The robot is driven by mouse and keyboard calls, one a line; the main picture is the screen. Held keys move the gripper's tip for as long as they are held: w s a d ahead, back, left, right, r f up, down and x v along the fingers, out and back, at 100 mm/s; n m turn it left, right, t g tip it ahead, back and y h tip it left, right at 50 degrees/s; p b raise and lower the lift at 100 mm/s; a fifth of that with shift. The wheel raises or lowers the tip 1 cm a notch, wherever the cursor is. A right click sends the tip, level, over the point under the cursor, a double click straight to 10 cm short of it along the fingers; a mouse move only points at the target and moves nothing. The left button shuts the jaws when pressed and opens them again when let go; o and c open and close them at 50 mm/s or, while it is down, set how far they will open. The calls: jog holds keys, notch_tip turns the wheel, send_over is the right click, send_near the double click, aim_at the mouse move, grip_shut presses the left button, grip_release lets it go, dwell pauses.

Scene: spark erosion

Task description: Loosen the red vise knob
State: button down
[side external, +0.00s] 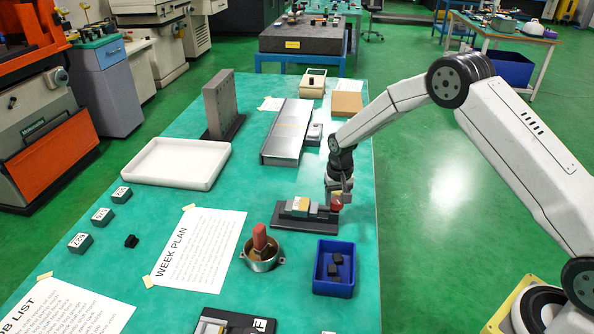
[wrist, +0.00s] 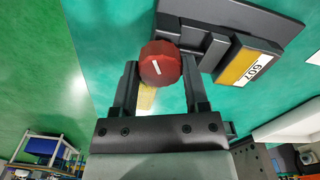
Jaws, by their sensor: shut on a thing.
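The red vise knob (wrist: 160,63) is faceted with a white mark line on its face. It sits at the end of the dark vise (wrist: 220,18), which also shows on the green bench in the side view (side external: 292,220). A yellow and white block (wrist: 248,68) with a number label sits in the vise jaws. My gripper (wrist: 161,76) has one finger on each side of the knob and is shut on it. In the side view my gripper (side external: 340,190) reaches down from above, and the knob (side external: 337,203) is partly hidden by it.
A blue bin (side external: 333,290) with dark pieces and a metal cup (side external: 262,262) holding a red-brown piece stand in front of the vise. A long metal plate (side external: 287,130) lies behind it. The bench's right edge (side external: 374,220) is close to the knob.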

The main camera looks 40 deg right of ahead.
aim_at(337, 200)
jog(key=n, duration=0.6)
jog(key=shift+n, duration=0.3)
jog(key=n, duration=0.5)
jog(key=shift+n, duration=0.4)
jog(key=shift+c, duration=0.4)
grip_release()
jog(key=shift+r, duration=0.1)
jog(key=shift+r, duration=3.85)
